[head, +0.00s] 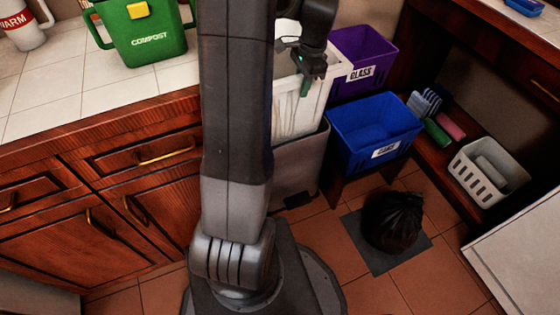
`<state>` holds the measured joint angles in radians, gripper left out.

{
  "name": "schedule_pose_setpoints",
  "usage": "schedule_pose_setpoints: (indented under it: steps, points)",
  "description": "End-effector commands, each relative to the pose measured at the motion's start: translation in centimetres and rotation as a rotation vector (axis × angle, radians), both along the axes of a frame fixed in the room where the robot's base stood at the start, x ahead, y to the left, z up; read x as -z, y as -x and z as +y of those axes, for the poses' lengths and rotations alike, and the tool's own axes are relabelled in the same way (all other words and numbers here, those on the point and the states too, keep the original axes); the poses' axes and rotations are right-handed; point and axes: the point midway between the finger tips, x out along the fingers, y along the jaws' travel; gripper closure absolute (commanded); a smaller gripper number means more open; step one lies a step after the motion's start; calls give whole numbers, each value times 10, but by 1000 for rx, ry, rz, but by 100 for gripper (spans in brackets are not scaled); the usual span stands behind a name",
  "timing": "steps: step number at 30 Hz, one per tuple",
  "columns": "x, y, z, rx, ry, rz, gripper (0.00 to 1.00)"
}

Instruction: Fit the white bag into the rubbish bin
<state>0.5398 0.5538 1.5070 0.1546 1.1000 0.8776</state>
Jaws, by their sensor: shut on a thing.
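The white bag (292,105) stands tall and open-looking behind my arm, its lower part meeting the top of the grey rubbish bin (302,168). It rises well above the bin's rim. I cannot tell how deep it reaches inside. My gripper (306,86), with green fingertips, is at the bag's upper part and shut on it. My arm column hides the left side of both bag and bin.
A purple GLASS bin (375,48) and a blue bin (365,120) stand to the right. A black bag (392,222) lies on a dark floor mat (366,250). A green COMPOST caddy (148,50) sits on the tiled counter. A white basket (468,172) is on the right shelf.

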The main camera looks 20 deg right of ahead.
Motion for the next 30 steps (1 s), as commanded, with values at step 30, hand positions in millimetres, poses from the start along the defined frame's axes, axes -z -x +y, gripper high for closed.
schedule_pose_setpoints:
  steps: [30]
  points:
    - [205,1,0,1,-2,2,100]
